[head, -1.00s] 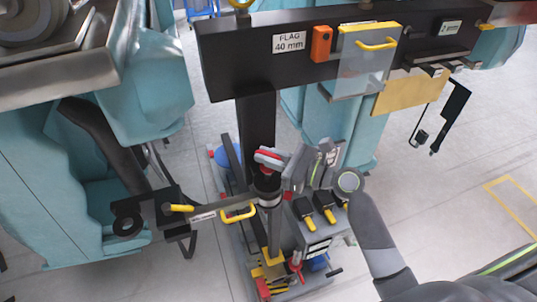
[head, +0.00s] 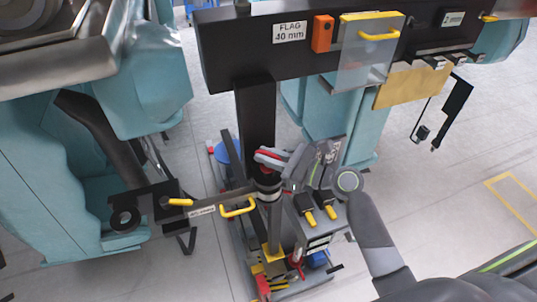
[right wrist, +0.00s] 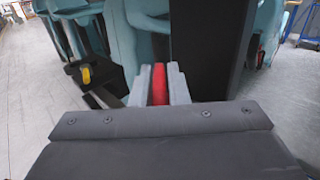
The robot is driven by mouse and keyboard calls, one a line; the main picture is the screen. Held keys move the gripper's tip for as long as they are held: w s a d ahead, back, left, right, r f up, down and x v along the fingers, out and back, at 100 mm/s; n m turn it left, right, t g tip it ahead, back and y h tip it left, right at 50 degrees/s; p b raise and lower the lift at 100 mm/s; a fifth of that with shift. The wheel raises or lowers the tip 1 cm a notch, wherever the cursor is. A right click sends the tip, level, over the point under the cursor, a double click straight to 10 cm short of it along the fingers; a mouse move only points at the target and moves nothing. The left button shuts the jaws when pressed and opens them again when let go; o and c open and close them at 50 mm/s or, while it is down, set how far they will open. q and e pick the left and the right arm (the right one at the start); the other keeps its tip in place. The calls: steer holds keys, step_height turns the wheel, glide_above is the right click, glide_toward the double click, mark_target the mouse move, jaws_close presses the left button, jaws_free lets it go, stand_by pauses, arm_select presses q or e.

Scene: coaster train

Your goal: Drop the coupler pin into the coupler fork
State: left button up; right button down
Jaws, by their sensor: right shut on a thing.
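My right gripper (head: 266,156) is shut on a red grip, which shows as a red strip (right wrist: 159,84) between the fingers in the right wrist view. I take the red grip to be the coupler pin's. Just below the fingers in the head view are a black collar (head: 267,183) and a grey shaft (head: 274,222) running down. I cannot tell whether these belong to the pin or to the coupler. A black coupling bracket with a ring (head: 125,219) lies to the left. I cannot make out the fork's opening. My left gripper is out of view.
A dark post (head: 256,125) carries a wide black beam (head: 260,45) at the back. A yellow handle (head: 238,208) sits on a bar left of the collar. Below stands a cart with yellow-handled tools (head: 325,205). Teal car bodies (head: 50,170) flank the space.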

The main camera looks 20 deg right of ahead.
steer(key=shift+f, duration=0.2)
steer(key=c, duration=1.3)
jaws_free()
steer(key=shift+s+f, duration=0.1)
steer(key=shift+s+d+f, duration=0.1)
steer(key=shift+s+d, duration=0.05)
steer(key=shift+d, duration=0.05)
steer(key=shift+r+b+v, duration=0.1)
steer(key=shift+b+v, duration=1.65)
steer(key=shift+v, duration=2.45)
steer(key=shift+r+b+v, duration=0.15)
steer(key=shift+b+v, duration=1.55)
steer(key=shift+v, duration=2.5)
